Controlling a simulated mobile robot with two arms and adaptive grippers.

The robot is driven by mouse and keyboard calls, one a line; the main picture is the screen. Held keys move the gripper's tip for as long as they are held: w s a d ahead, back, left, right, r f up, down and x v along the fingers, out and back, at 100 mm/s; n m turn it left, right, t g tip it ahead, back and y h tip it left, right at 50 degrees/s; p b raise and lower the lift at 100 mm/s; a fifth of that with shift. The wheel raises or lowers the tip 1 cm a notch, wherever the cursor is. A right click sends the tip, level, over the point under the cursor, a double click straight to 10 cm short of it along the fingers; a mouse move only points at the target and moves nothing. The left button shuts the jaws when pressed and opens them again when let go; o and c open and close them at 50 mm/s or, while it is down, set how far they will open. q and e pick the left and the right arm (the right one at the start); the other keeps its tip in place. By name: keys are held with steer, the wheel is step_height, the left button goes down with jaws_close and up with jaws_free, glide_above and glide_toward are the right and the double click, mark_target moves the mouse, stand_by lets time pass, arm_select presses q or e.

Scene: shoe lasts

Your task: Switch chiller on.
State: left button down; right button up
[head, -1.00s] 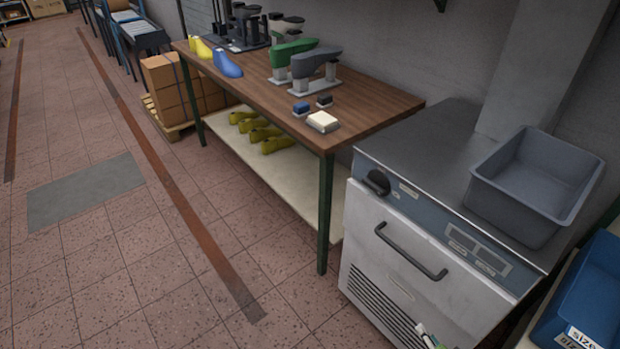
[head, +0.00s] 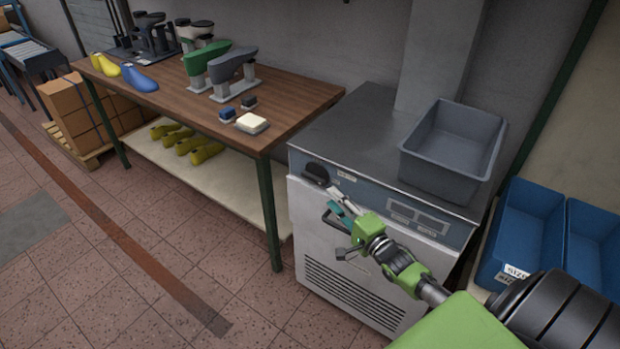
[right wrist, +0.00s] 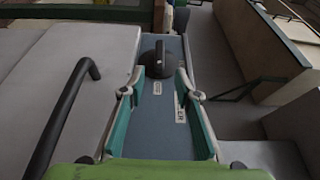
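The chiller is a pale metal cabinet (head: 345,262) with a grey top and a blue-grey front panel. A black knob (head: 316,172) sits at the left end of that panel. In the right wrist view the knob (right wrist: 160,61) is straight ahead, just beyond the fingertips. My right gripper (head: 338,202) is in front of the panel, close to the knob. In the right wrist view its fingers (right wrist: 160,88) are spread to either side of the panel strip, with nothing between them. My left gripper is out of view.
A black bar handle (right wrist: 66,112) is left of the fingers, on the chiller's door. A grey bin (head: 452,150) stands on the chiller top. Blue bins (head: 530,225) are to the right. A wooden table (head: 185,100) with shoe lasts is to the left.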

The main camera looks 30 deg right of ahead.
mark_target(317, 182)
steer(key=w, duration=1.1)
steer(key=shift+w+f+b, duration=0.1)
steer(key=shift+w+b, duration=0.25)
steer(key=shift+w, duration=0.05)
jaws_close()
